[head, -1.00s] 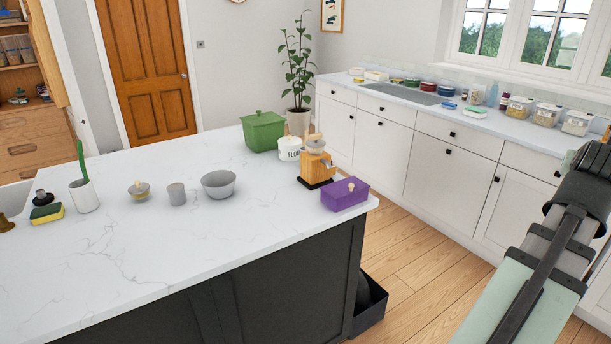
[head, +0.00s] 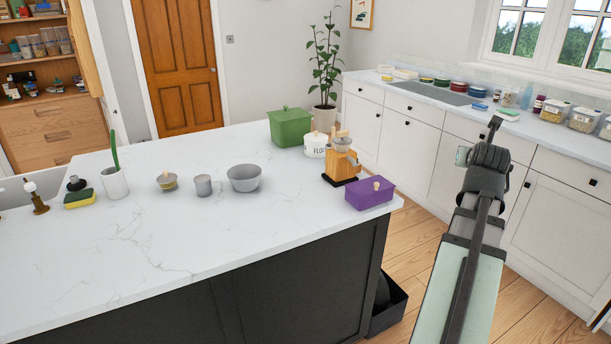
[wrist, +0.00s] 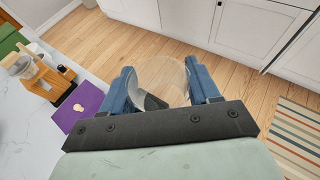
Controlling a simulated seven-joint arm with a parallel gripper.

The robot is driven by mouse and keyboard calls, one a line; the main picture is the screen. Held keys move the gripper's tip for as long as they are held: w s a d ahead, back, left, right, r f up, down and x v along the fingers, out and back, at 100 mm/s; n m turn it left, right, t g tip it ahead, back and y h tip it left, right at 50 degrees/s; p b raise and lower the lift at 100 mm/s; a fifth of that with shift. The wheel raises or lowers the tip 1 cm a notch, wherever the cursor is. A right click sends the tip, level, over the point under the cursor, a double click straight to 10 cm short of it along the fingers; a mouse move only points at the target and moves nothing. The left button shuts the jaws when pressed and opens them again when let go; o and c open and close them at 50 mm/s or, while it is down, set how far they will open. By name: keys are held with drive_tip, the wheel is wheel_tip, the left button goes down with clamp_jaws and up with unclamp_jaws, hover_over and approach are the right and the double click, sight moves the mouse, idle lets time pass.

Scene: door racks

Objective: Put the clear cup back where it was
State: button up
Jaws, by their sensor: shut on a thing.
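The clear cup (wrist: 160,78) is between the blue fingers of my gripper (wrist: 172,92) in the wrist view. The gripper is shut on it, and the wood floor shows through its round, see-through body. In the head view my arm reaches up at the right, in front of the white cabinets. The cup cannot be made out there, and the fingers are mostly hidden by my wrist.
The white marble island (head: 130,232) holds a purple box (head: 369,194), a wooden grinder (head: 341,164), a green bin (head: 290,127), a grey bowl (head: 244,178) and a grey mug (head: 203,186). Open shelves (head: 42,60) stand far left. The back counter (head: 436,97) carries several containers.

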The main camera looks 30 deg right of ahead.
drive_tip(key=w+a+f+n+t+y, duration=0.1)
drive_tip(key=w+a+f, duration=0.15)
drive_tip(key=w, duration=0.55)
drive_tip(key=w+a+f+n+t+y, duration=0.1)
drive_tip(key=w+a+f+n, duration=0.1)
drive_tip(key=w+a, duration=0.35)
drive_tip(key=w+a+f+n+t+y, duration=0.1)
drive_tip(key=w+a+f, duration=0.1)
drive_tip(key=w, duration=0.7)
drive_tip(key=n+t+y, duration=0.2)
drive_tip(key=n+y, duration=0.5)
drive_tip(key=y, duration=0.1)
hover_over(278, 174)
drive_tip(key=s+d, duration=0.2)
drive_tip(key=s, duration=0.2)
drive_tip(key=f, duration=0.9)
drive_tip(key=shift+w+a+f, duration=0.15)
drive_tip(key=shift+w+f, duration=0.05)
drive_tip(key=w+a+r+n+y, duration=0.2)
drive_tip(key=w+r+n+y, duration=0.1)
drive_tip(key=w+r+y, duration=0.1)
drive_tip(key=shift+n+g+y, duration=0.3)
drive_tip(key=shift+n, duration=0.1)
drive_tip(key=shift+s+d+f, duration=0.1)
drive_tip(key=shift+f, duration=2.4)
drive_tip(key=shift+d+f, duration=0.1)
drive_tip(key=shift+f, duration=2.35)
drive_tip(key=shift+f, duration=0.1)
drive_tip(key=o, duration=1.1)
